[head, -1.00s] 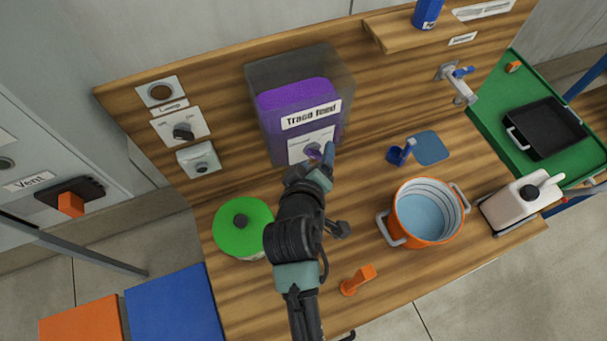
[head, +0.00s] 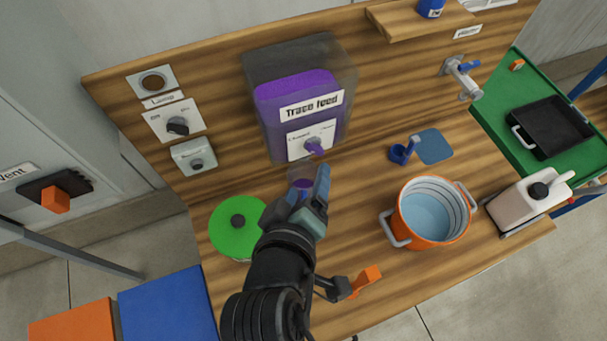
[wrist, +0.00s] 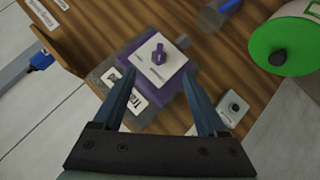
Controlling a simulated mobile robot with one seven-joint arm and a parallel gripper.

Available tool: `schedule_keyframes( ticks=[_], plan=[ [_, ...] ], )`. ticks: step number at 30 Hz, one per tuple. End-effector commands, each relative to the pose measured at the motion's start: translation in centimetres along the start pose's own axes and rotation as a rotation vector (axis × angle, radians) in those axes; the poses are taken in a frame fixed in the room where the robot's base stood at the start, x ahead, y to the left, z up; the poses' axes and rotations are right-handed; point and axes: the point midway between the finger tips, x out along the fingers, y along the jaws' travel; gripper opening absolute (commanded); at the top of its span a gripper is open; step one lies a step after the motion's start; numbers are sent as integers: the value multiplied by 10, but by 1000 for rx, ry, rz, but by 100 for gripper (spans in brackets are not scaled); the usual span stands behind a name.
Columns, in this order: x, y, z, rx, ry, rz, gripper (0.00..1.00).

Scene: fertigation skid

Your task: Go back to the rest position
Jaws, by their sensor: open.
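My gripper (head: 308,190) is open and empty in the head view, above the wooden bench and in front of the trace feed dispenser. In the wrist view its two blue fingers (wrist: 160,105) are spread, with nothing between them held. The trace feed dispenser (head: 262,70) is a clear grey box with purple contents and a white front plate. Its purple knob (head: 315,147) also shows in the wrist view (wrist: 158,55), apart from the fingers. A small clear cup (head: 300,176) stands below the dispenser, partly hidden by my gripper.
A green-lidded pot (head: 222,232) stands left of my arm. An orange pot (head: 402,218) and a white jug (head: 520,205) stand to the right. An orange-handled item (head: 368,280) lies near the front edge. A shelf (head: 410,22) juts out at the upper right.

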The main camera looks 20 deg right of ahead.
Motion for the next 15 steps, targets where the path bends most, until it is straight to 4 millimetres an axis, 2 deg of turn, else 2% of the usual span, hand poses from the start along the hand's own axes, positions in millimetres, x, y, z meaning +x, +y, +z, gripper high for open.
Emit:
schedule_keyframes(
  ticks=[4, 11, 14, 15],
  plan=[
    [-12, -1, 0, 0, 0, -1, 75],
    [-16, 0, 0, 1, -1, -1, 75],
    [-9, 9, -26, 56, 90, 25, 75],
    [-8, 15, -43, 90, 149, 39, 75]
  ],
)
